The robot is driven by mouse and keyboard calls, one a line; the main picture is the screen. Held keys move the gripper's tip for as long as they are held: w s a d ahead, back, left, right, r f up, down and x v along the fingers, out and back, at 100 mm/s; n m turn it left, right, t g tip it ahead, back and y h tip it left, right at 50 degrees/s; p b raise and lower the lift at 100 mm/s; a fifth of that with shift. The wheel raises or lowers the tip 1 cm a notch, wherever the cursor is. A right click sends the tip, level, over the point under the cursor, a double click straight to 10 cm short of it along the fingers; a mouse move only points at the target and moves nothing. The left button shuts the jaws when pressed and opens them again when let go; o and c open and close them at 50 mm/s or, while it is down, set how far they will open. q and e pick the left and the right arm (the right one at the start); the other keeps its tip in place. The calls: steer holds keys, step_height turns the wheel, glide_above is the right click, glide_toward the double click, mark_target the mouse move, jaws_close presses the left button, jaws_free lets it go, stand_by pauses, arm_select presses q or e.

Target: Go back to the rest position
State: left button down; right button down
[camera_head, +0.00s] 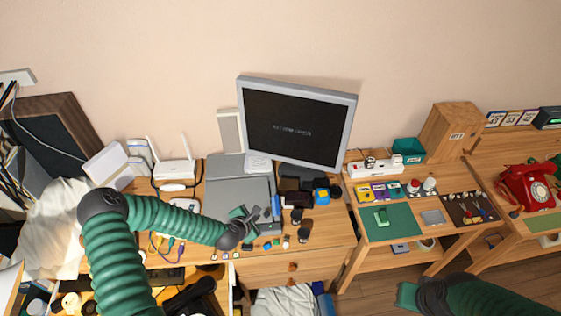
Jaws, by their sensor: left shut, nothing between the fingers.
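My right arm comes in at the lower right. My right gripper (406,296) is over the floor in front of the small table, seen from above. Its fingers are too hidden to tell whether they are open. A red dial phone (537,188) stands on the far right table, apart from both grippers.
A monitor (296,123) stands at the back of the desk (330,233). Small items lie around the left gripper. The small table has a green mat (402,222) and several small parts. A wooden box (447,132) stands behind it. Bare floor (375,285) shows near the right gripper.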

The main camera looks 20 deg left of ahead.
arm_select(q)
steer(key=s+d+r+m+g+h+b, duration=0.3)
steer(key=s+d+m, duration=0.45)
steer(key=m, duration=0.75)
steer(key=s+r+m+g+y+b, duration=0.2)
steer(key=s+r+m+g+b, duration=0.1)
steer(key=s+r+m, duration=0.6)
steer(key=s+m, duration=0.3)
steer(key=s, duration=0.1)
steer(key=shift+r+g+y, duration=0.25)
steer(key=shift+g+y, duration=0.05)
steer(key=shift+y, duration=0.1)
steer(key=shift+d, duration=0.1)
stand_by(3.3)
